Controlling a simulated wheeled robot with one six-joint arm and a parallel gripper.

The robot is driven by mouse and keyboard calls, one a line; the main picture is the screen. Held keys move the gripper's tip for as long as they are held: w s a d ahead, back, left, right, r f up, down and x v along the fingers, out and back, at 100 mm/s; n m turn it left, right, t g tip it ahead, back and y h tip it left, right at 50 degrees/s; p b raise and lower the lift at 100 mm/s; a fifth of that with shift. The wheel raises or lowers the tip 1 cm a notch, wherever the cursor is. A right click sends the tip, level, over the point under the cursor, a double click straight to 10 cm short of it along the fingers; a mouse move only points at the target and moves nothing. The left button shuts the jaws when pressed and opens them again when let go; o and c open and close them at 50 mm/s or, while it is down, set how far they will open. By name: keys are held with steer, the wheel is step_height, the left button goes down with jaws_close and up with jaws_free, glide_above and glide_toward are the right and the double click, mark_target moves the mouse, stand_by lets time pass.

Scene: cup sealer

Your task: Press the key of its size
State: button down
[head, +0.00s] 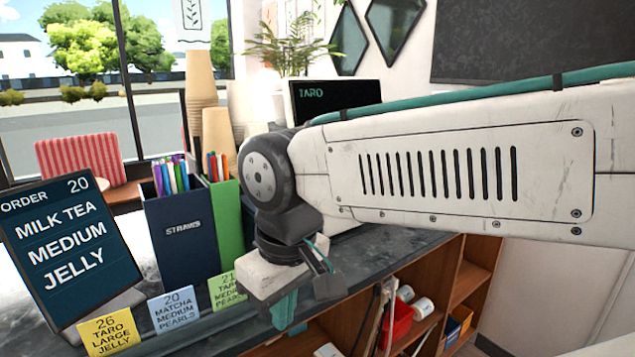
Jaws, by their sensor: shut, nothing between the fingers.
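The order screen (75,250) at the left reads "ORDER 20, MILK TEA MEDIUM JELLY". A machine with a black display (333,97) reading "TARO" stands at the back of the counter, mostly hidden behind my arm. No size keys are visible; my arm covers the machine's front. My gripper (284,311) points down near the counter's front edge, low in the middle of the view. Its teal fingers are shut and hold nothing. It is in front of and below the display, apart from the order screen.
A blue straw box (182,238) and a green box (228,215) stand left of my gripper. Yellow (107,334), blue (174,309) and green (226,290) notes line the front edge. Cup stacks (200,95) stand behind. Shelves (470,285) lie under the counter.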

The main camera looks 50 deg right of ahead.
steer(key=w+d+r+m+t+h, duration=0.1)
steer(key=w+d+r+m, duration=0.2)
steer(key=w+d, duration=0.4)
steer(key=w+d+r+m+t+h, duration=0.1)
steer(key=w+d+r+m, duration=0.3)
steer(key=w+d, duration=0.4)
steer(key=w+d+r+m+t+h, duration=0.1)
steer(key=w+d+r+m+t, duration=0.1)
steer(key=w+d+r+m, duration=0.2)
steer(key=shift+w+d+m+t, duration=0.2)
steer(key=shift+w+d+m, duration=0.05)
steer(key=shift+w+d, duration=0.7)
steer(key=shift+w+d+m+t, duration=0.25)
steer(key=shift+w+d, duration=0.5)
steer(key=shift+d, duration=0.35)
steer(key=w+d+r+m+h, duration=0.1)
steer(key=d+m, duration=0.1)
steer(key=d, duration=0.5)
steer(key=w+d+r+m+h, duration=0.1)
steer(key=d+r+m, duration=0.1)
steer(key=d, duration=0.6)
steer(key=shift+w+m+t+h, duration=0.3)
steer(key=shift+w+t, duration=0.05)
steer(key=shift+t, duration=0.1)
steer(key=shift+f, duration=0.1)
steer(key=shift+f, duration=4.35)
steer(key=shift+f, duration=0.4)
